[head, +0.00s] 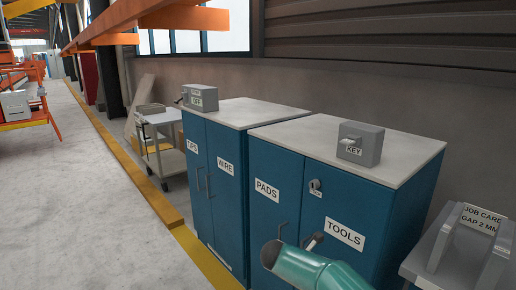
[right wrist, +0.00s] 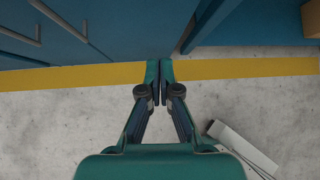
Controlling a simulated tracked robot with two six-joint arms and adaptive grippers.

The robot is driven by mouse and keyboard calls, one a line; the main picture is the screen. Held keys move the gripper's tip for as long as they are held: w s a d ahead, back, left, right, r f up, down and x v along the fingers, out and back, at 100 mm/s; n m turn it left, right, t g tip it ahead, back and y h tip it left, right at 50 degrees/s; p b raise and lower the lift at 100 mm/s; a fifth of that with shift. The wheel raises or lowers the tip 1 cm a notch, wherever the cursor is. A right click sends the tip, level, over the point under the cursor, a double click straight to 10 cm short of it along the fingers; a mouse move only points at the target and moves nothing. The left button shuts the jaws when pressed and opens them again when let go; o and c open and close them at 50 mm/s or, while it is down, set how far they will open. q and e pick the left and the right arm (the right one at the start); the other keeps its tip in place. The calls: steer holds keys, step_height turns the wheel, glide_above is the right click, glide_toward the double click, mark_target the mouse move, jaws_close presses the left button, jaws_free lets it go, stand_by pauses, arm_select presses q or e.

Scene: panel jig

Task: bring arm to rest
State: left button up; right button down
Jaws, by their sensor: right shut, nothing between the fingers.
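My right gripper (right wrist: 159,78) shows in the right wrist view with its two fingers together and nothing between them. It is over the floor (right wrist: 60,120) and the yellow line (right wrist: 230,69), in front of the blue cabinets (right wrist: 110,20). In the head view, a teal part of my arm (head: 318,268) comes up from the bottom edge before the cabinet marked PADS and TOOLS (head: 345,210). The right gripper's fingers are not visible there. My left gripper is in neither view.
A second blue cabinet (head: 213,175), marked WIRE, stands to the left. A grey KEY box (head: 360,143) sits on the right cabinet's top. A grey stand with a job card (head: 480,219) is at the right. A trolley (head: 165,158) stands behind.

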steer(key=s+d+f+n+h, duration=0.2)
steer(key=s+d+f+n, duration=0.1)
steer(key=d+f, duration=0.55)
steer(key=s+d+f+n+t+y, duration=0.25)
steer(key=s+d+f+n, duration=0.4)
steer(key=f+n, duration=0.4)
steer(key=s+a+f+n+g+y, duration=0.2)
steer(key=s+a+n+y, duration=0.3)
steer(key=s+n, duration=0.45)
steer(key=s+a+f+n+g+y, duration=0.1)
steer(key=s+a+n+g+y, duration=0.1)
steer(key=s+a+n, duration=0.7)
steer(key=s+a+f+n+g+y, duration=0.25)
steer(key=s+a+n+y, duration=0.2)
steer(key=s+n, duration=0.55)
step_height(320, 180, up, 14)
steer(key=w+n+p, duration=0.1)
steer(key=p, duration=1.3)
steer(key=shift+w+a+r+n+h, duration=0.15)
steer(key=shift+a+r+n+h, duration=0.1)
steer(key=shift+a+n+h, duration=0.15)
